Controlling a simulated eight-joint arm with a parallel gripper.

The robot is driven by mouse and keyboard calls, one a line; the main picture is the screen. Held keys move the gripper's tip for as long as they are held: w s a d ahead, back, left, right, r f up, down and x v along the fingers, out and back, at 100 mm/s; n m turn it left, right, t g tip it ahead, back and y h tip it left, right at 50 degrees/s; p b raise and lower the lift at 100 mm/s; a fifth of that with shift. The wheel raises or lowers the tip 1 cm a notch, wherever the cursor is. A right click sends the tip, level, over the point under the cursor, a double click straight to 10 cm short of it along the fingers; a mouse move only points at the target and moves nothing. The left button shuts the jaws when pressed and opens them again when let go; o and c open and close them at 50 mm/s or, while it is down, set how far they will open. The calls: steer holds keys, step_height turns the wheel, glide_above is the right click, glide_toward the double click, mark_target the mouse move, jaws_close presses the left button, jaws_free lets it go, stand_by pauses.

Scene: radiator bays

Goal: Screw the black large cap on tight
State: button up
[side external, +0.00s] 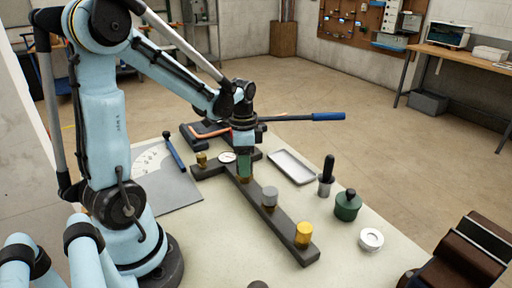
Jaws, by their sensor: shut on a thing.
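My gripper (244,167) points straight down over the dark cross-shaped bar (285,217) on the table. It is shut on a small part at the bar, mostly hidden by the fingers. A dark round thing (258,284), cut off by the bottom edge of the view, lies on the table and could also be a cap.
The bar carries a grey cap (270,196), a yellow cap (304,234), a brass fitting (202,159) and a gauge (227,157). To the right are a white tray (292,167), a black-handled brush (326,178), a green bottle (347,206) and a white roll (371,239).

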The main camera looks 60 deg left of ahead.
steer(key=m, duration=0.3)
steer(key=shift+m, duration=0.4)
steer(key=m, duration=0.4)
steer(key=o, duration=1)
